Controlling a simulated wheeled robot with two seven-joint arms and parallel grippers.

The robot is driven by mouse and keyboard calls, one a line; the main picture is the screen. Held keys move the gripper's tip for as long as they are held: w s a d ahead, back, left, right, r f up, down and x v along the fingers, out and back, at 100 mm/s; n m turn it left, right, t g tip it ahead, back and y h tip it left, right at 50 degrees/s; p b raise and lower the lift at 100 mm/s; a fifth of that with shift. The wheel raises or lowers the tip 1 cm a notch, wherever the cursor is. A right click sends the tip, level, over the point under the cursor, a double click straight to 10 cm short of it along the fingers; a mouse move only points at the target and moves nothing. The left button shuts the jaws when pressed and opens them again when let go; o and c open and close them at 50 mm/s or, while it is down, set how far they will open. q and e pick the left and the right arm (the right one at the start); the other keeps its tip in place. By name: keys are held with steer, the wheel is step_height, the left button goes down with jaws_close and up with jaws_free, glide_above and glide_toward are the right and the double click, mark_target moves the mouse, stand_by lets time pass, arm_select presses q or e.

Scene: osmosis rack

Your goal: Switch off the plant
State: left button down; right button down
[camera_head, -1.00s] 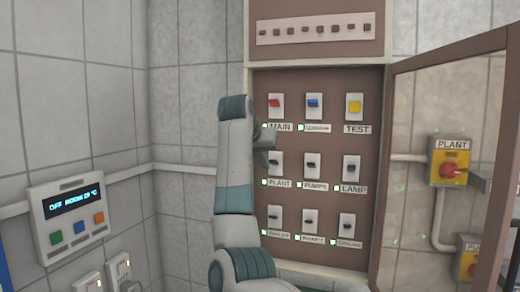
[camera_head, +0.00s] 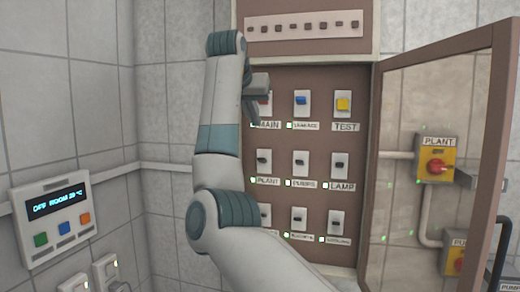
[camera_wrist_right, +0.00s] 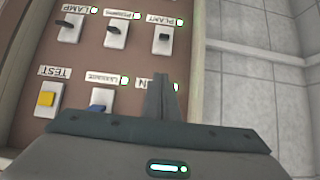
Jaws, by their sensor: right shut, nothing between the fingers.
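The PLANT switch (camera_head: 263,162) is a dark lever on a white plate in the open brown cabinet, left column, middle row. It also shows in the right wrist view (camera_wrist_right: 164,38), with a small lamp beside its label. A yellow box with a red knob, labelled PLANT (camera_head: 437,166), is seen through the cabinet door's pane at right. My right gripper (camera_head: 250,112) is shut and empty, in front of the MAIN switch (camera_head: 265,97), which it partly hides. In the right wrist view its fingers (camera_wrist_right: 167,98) cover part of the MAIN label. My left gripper is not in view.
The glazed cabinet door (camera_head: 440,70) stands open at right. A blue switch (camera_head: 301,101) and yellow TEST switch (camera_head: 343,104) sit right of MAIN. PUMPS (camera_head: 301,163) and LAMP (camera_head: 340,164) are right of PLANT. A thermostat (camera_head: 58,217) is on the left wall.

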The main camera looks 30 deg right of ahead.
steer(key=shift+w+d, duration=0.1)
steer(key=p, duration=0.6)
glide_above(262, 160)
steer(key=f, duration=0.5)
steer(key=shift+w+d+f, duration=0.2)
steer(key=shift+w+f, duration=0.15)
step_height(262, 160, down, 2)
steer(key=shift+s+a+f+p, duration=0.1)
steer(key=shift+a+p, duration=0.05)
steer(key=shift+p, duration=0.15)
steer(key=shift+s+a+f+p, duration=0.3)
steer(key=shift+a+f+p, duration=0.2)
steer(key=shift+f, duration=0.25)
steer(key=shift+d+f, duration=0.1)
steer(key=shift+f, duration=0.2)
steer(key=shift+s, duration=0.1)
